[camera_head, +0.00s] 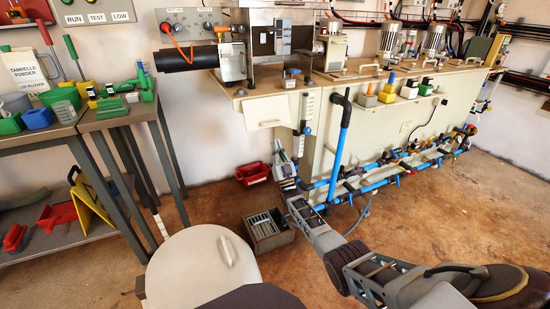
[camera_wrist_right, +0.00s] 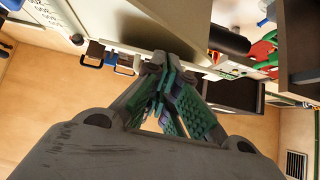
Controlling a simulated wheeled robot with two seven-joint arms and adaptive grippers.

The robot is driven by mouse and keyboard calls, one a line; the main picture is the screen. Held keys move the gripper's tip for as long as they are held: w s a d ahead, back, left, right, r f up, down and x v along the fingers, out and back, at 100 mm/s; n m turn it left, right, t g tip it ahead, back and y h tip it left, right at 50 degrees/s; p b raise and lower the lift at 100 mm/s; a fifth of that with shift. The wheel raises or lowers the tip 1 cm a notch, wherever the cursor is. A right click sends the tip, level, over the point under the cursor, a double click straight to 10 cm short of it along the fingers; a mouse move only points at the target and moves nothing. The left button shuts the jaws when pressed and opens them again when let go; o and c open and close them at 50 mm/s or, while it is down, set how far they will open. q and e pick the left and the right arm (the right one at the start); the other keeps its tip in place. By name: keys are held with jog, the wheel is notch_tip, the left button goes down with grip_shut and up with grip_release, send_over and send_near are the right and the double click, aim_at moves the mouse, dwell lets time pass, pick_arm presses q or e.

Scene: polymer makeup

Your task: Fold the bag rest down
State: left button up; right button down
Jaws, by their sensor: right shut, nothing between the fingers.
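My right gripper (camera_head: 281,152) is shut and empty. It points up beside the near left leg of the beige bench, below the bench top. In the right wrist view my gripper (camera_wrist_right: 170,62) has its green-padded fingers together, close below the edge of a pale panel (camera_wrist_right: 150,22); contact cannot be told. A beige flap-like panel (camera_head: 266,124) shows under the bench's left end, above and left of my gripper; it may be the bag rest, but I cannot be sure. My left gripper is not in view.
Blue pipes (camera_head: 340,152) run low along the bench, just right of my gripper. A side table (camera_head: 120,118) with green and blue items stands left. Open floor lies between.

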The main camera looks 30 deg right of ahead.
pick_arm(q)
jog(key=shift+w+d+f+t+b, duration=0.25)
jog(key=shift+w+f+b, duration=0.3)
jog(key=shift+b, duration=0.4)
pick_arm(e)
jog(key=shift+w+f, duration=0.25)
jog(key=shift+f, duration=0.85)
jog(key=shift+w+f, duration=0.25)
jog(key=shift+f, duration=0.8)
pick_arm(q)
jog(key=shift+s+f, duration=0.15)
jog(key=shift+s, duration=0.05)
pick_arm(e)
jog(key=shift+y, duration=0.3)
